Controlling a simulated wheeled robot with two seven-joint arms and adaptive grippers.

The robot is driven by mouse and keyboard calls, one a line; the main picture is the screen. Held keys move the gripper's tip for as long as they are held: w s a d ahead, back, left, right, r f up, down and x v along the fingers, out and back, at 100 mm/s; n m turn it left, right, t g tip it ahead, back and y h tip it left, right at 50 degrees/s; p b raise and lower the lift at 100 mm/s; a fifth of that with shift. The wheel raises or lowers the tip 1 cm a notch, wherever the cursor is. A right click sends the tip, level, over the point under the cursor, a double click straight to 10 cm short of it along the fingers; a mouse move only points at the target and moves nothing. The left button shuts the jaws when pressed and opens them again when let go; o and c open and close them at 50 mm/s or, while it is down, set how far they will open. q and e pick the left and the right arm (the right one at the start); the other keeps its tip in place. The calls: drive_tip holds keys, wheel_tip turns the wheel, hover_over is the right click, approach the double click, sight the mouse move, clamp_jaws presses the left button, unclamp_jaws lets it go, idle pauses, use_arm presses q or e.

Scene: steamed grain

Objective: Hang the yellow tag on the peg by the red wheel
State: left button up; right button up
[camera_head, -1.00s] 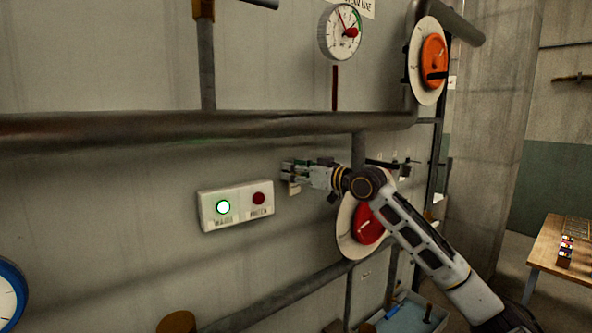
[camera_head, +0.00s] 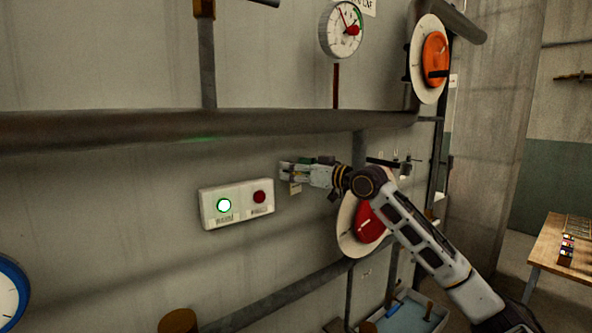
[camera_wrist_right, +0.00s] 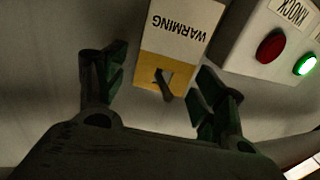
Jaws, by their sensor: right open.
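The yellow tag (camera_wrist_right: 180,68) has a white panel lettered WARMING and appears upside down in the right wrist view. A dark peg (camera_wrist_right: 165,86) sticks out at its yellow end, and the tag appears to hang on it against the wall. In the head view the tag (camera_head: 295,189) shows small and pale just below my right gripper (camera_head: 287,170). The fingers of my right gripper (camera_wrist_right: 158,76) are open, one on each side of the peg and apart from the tag. The red wheel (camera_head: 369,222) is on a white disc, partly behind my right forearm. My left gripper is out of view.
A white button box (camera_head: 236,204) with a lit green and a red button is left of the gripper. A thick pipe (camera_head: 240,124) runs above, and a thinner pipe (camera_head: 285,294) below. More small pegs (camera_head: 405,160) are right of the wrist.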

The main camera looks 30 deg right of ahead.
drive_tip(key=shift+s+d, duration=0.15)
drive_tip(key=shift+s, duration=0.1)
drive_tip(key=v, duration=1.1)
drive_tip(key=shift+s, duration=0.2)
idle(1.0)
drive_tip(key=shift+d, duration=0.1)
idle(0.6)
